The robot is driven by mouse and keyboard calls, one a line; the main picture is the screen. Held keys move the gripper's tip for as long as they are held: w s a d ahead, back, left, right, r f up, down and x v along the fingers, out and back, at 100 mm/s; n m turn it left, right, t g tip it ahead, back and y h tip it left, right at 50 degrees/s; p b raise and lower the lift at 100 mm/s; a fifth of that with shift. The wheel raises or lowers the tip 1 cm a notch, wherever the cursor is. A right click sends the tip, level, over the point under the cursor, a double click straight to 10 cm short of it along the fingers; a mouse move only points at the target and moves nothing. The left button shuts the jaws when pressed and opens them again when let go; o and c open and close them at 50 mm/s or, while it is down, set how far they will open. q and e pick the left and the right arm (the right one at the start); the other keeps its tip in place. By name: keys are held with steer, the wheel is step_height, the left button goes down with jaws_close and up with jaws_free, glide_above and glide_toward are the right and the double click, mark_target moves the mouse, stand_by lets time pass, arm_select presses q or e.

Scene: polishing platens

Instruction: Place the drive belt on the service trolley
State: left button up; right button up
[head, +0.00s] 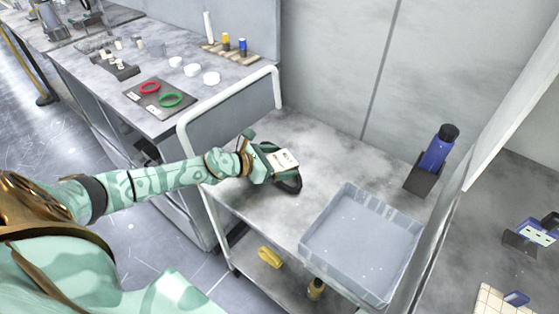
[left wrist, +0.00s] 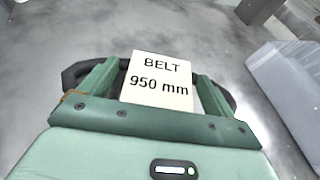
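The drive belt (head: 293,186) is a black loop with a white label reading "BELT 950 mm" (left wrist: 158,82). My left gripper (head: 277,161) is over the left part of the service trolley's grey top (head: 318,147). In the left wrist view its two green fingers (left wrist: 158,80) stand on either side of the labelled part and appear closed on it. The black loop (left wrist: 232,99) shows beyond both fingers. The belt is over the trolley top, low down; I cannot tell whether it touches. My right gripper is not in view.
A grey open bin (head: 362,243) fills the trolley's right side. A bench beyond holds red (head: 150,87) and green (head: 171,99) rings.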

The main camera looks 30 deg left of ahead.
arm_select(q)
steer(key=shift+s+a+r, duration=0.1)
steer(key=shift+s+r, duration=0.1)
steer(key=shift+r, duration=0.1)
steer(key=p+v, duration=0.1)
steer(key=v, duration=1)
steer(key=shift+s+a+r, duration=0.1)
steer(key=shift+s+a, duration=0.05)
steer(key=shift+s, duration=0.05)
steer(key=shift+s+a, duration=0.1)
